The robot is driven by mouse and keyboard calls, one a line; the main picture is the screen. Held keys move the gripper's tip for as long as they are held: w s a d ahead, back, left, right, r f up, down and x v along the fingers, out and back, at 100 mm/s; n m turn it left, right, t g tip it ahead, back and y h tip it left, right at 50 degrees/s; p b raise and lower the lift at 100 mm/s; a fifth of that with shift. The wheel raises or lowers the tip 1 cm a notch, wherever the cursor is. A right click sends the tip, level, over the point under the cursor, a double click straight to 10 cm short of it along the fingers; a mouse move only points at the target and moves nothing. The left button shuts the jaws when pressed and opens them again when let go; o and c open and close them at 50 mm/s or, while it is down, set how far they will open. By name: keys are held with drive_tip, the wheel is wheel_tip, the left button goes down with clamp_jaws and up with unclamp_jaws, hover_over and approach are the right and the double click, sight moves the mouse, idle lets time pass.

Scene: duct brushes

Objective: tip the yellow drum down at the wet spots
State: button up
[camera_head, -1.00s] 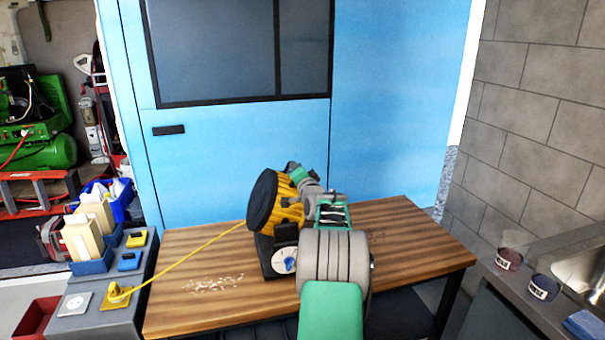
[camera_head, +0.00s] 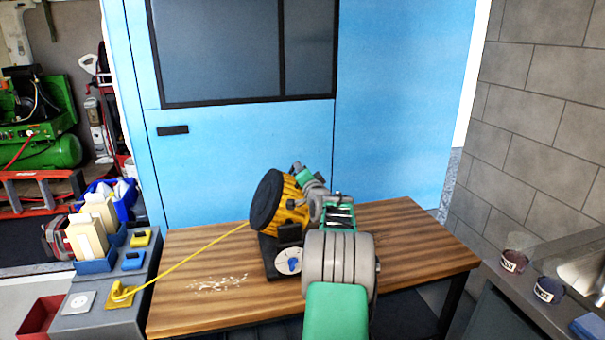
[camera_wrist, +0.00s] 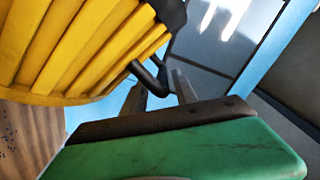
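The yellow drum (camera_head: 286,207) has ribbed sides and a round black face tilted up to the left. It sits on a black base with a white dial (camera_head: 288,262) on the table. In the wrist view the ribbed drum (camera_wrist: 75,45) fills the upper left, with a bent black handle (camera_wrist: 148,78) sticking out from it. My gripper (camera_wrist: 160,88) is at the drum's right side, its two grey fingers apart and the handle's end between them. Contact is unclear. Pale wet-looking spots (camera_head: 218,284) lie on the table left of the base. Dark specks (camera_head: 375,238) show right of my arm.
A yellow cable (camera_head: 195,265) runs from the drum to a plug on the grey side bench (camera_head: 100,310). The wooden table (camera_head: 190,245) is mostly clear. A blue wall stands behind it, a counter with two cups (camera_head: 513,261) at right.

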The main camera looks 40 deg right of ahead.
drive_tip(key=v, duration=0.8)
